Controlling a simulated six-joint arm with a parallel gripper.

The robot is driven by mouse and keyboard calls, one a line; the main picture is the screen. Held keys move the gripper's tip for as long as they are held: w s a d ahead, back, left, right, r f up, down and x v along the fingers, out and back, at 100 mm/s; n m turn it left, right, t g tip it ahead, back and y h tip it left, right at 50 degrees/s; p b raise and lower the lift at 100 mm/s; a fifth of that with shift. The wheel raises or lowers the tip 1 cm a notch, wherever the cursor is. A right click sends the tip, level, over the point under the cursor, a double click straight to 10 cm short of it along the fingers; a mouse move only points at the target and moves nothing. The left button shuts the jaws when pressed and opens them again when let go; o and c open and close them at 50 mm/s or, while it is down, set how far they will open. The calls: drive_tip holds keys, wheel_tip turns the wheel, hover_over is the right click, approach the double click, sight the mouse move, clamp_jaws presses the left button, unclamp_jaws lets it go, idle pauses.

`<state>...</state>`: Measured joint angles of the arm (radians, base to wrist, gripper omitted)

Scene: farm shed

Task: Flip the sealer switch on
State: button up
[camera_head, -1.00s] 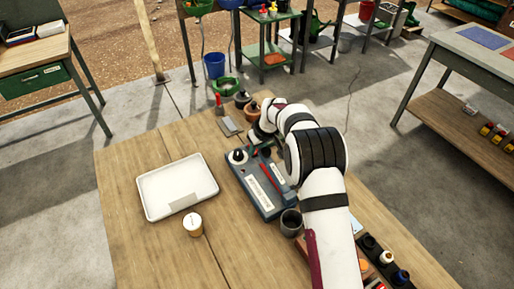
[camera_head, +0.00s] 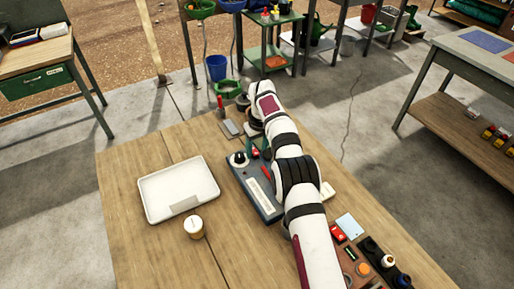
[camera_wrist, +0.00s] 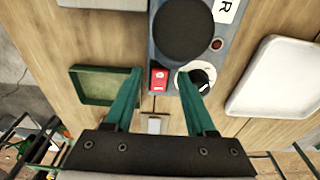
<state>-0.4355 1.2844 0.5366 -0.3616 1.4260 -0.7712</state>
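The sealer (camera_head: 258,196) is a blue-grey box with a white label, lying on the wooden table. At its far end it has a black dial on a white disc (camera_head: 238,159), which also shows in the wrist view (camera_wrist: 203,78). Beside the dial in the wrist view is a small red rocker switch (camera_wrist: 159,79); I cannot tell which way it is set. My gripper (camera_wrist: 162,80) is open, with green fingers pointing down over this end of the sealer. The switch lies between the fingers, the dial close to the right one. Nothing is held.
A white tray (camera_head: 150,203) and a small lidded cup (camera_head: 194,228) stand left of the sealer. A green square dish (camera_wrist: 96,92) is beside the left finger. Bottles in a dark rack (camera_head: 372,247) stand at the near right. The table's near left is clear.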

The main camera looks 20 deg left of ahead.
sight(260, 161)
wheel_tip(260, 161, up, 16)
drive_tip(key=s+d, duration=0.1)
drive_tip(key=shift+s+d+f, duration=0.15)
drive_tip(key=shift+s, duration=0.05)
idle(0.4)
